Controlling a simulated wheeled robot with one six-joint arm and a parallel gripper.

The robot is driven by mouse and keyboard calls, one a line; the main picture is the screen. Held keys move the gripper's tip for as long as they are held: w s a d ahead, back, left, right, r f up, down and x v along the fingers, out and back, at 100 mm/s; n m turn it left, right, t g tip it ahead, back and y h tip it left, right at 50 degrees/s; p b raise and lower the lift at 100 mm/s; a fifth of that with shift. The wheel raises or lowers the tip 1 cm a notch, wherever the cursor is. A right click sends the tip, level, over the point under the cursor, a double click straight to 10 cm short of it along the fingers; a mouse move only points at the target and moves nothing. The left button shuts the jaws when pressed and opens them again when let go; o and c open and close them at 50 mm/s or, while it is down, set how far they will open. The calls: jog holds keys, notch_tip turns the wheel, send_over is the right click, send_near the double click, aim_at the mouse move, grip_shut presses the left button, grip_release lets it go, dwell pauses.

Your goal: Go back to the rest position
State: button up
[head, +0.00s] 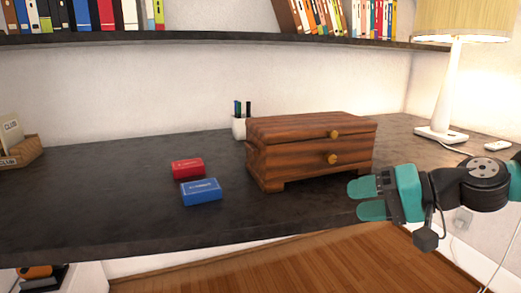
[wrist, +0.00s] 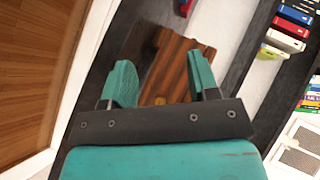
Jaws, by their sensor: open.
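My gripper (head: 366,200) is at the right of the head view, by the front edge of the desk and to the right of a wooden chest. In the wrist view my gripper (wrist: 163,82) shows two teal fingers spread apart with nothing held between them. The wooden chest (head: 285,160) has two drawers with round brass knobs, and both drawers look shut. Part of the chest (wrist: 172,65) shows beyond the fingers in the wrist view.
A red box (head: 187,168) and a blue box (head: 201,191) lie on the dark desk (head: 110,205) left of the chest. A pen cup (head: 239,128) stands behind it. A lit lamp (head: 440,110) stands at the back right. A bookshelf (head: 200,36) runs above.

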jog(key=s+a+n+g+h, duration=0.3)
jog(key=s+n+h, duration=0.1)
jog(key=s, duration=0.6)
jog(key=s+a+n+g+h, duration=0.3)
jog(key=s+n, duration=0.1)
jog(key=s, duration=0.5)
notch_tip(320, 180, up, 21)
jog(key=p, duration=2.2)
jog(key=shift+s+d+h, duration=0.3)
jog(key=shift+s+d, duration=0.05)
jog(key=shift+s, duration=0.05)
jog(key=shift+c, duration=0.5)
